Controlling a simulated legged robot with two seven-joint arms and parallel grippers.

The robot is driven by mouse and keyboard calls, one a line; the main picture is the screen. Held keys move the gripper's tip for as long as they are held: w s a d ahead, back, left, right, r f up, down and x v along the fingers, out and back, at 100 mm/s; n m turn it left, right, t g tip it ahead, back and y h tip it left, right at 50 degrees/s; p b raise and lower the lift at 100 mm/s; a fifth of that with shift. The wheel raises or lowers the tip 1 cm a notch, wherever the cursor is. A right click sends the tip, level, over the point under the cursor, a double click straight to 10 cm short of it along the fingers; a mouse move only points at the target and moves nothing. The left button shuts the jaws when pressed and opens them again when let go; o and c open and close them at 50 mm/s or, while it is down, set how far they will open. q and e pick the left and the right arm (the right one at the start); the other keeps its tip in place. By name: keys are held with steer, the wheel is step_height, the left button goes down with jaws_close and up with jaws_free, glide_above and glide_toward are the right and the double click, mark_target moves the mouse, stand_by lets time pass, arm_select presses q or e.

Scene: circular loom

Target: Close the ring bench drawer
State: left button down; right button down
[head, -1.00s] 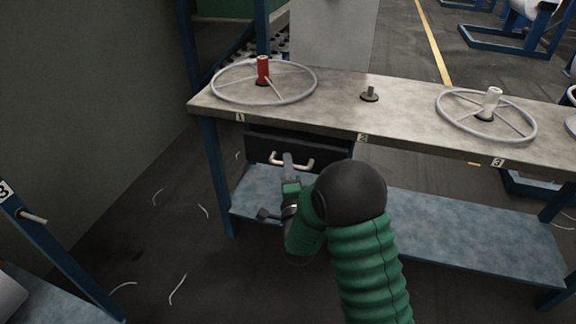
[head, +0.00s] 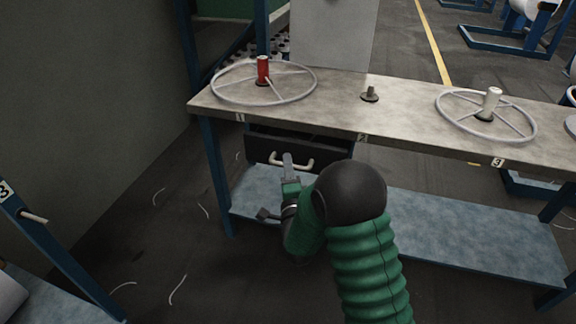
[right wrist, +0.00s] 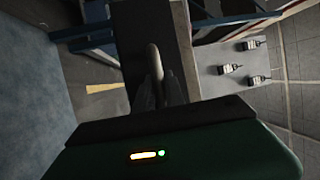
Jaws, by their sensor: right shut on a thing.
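The ring bench drawer (head: 330,154) is a dark box under the left end of the bench top, with a pale bar handle (head: 305,166) on its front. How far it stands out from the bench is hard to tell. My right gripper (head: 288,162) is at the left part of the handle and shut on it. In the right wrist view the handle (right wrist: 153,62) lies between the tips of my two dark fingers (right wrist: 158,84), in front of the dark drawer front (right wrist: 132,35). My left gripper is not in view.
The ring bench top (head: 335,110) carries a ring with a red spool (head: 263,70), a bare peg (head: 369,94) and a ring with a white spool (head: 491,103). A blue lower shelf (head: 450,230) lies beneath. Pale thread scraps lie on the floor at left.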

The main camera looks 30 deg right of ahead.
mark_target(293, 158)
steer(key=w+d, duration=0.1)
steer(key=d, duration=0.1)
steer(key=w+d, duration=0.1)
steer(key=shift+w+d+f, duration=0.1)
steer(key=shift+w+f, duration=0.15)
steer(key=shift+w, duration=0.05)
steer(key=shift+r, duration=0.2)
steer(key=c, duration=1.8)
jaws_free()
steer(key=shift+o, duration=0.5)
steer(key=shift+w+d, duration=0.15)
steer(key=p+v, duration=0.5)
steer(key=v, duration=1.2)
steer(key=shift+p, duration=0.4)
steer(key=shift+w+f, duration=0.1)
